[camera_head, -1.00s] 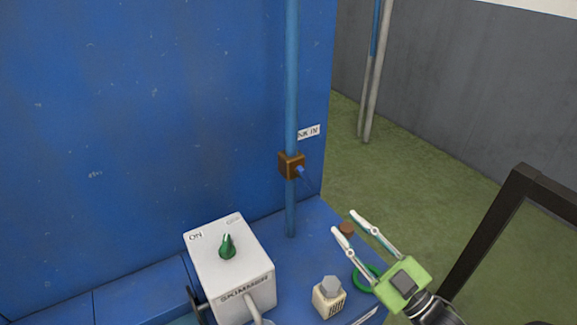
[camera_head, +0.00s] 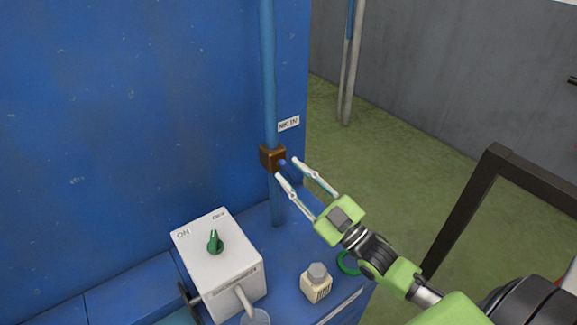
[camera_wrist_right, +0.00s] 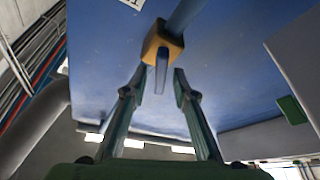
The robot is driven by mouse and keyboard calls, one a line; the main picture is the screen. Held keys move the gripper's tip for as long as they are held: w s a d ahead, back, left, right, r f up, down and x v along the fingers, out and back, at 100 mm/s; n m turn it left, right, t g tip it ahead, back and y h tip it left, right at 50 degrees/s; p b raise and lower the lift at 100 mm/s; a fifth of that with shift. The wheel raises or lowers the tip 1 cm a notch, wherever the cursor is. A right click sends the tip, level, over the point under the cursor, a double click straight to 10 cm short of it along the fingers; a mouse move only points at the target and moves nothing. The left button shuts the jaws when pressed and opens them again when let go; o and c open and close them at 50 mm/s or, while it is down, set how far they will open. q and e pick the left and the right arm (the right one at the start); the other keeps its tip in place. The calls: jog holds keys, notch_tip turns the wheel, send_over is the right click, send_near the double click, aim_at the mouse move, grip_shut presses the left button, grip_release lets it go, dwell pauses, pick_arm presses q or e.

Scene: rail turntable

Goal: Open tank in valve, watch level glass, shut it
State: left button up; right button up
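The tank in valve is a brown block (camera_head: 272,158) on a vertical blue pipe (camera_head: 268,80), with a small blue handle (camera_head: 283,162) on its right side. A white label (camera_head: 289,124) sits just above it. My right gripper (camera_head: 287,168) is open, its two fingertips close to the handle, one on each side. In the right wrist view, the blue handle (camera_wrist_right: 161,72) points toward the gap between the open fingers (camera_wrist_right: 158,78); they do not appear to touch it. My left gripper is not in view. I cannot make out a level glass.
A white box (camera_head: 222,262) with a green knob (camera_head: 214,241) stands below on the blue ledge. A small cream bottle (camera_head: 316,284) and a green ring (camera_head: 348,262) are right of it. A dark frame (camera_head: 470,200) stands at right.

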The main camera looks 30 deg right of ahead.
jog(key=shift+x, duration=0.9)
grip_shut()
jog(key=m+h+p, duration=0.1)
jog(key=m, duration=0.2)
jog(key=shift+r+m+t+h, duration=0.1)
jog(key=shift+m+t+h, duration=0.2)
jog(key=shift+t+h, duration=0.1)
jog(key=m+h+p, duration=0.1)
jog(key=m, duration=0.3)
jog(key=shift+h, duration=0.4)
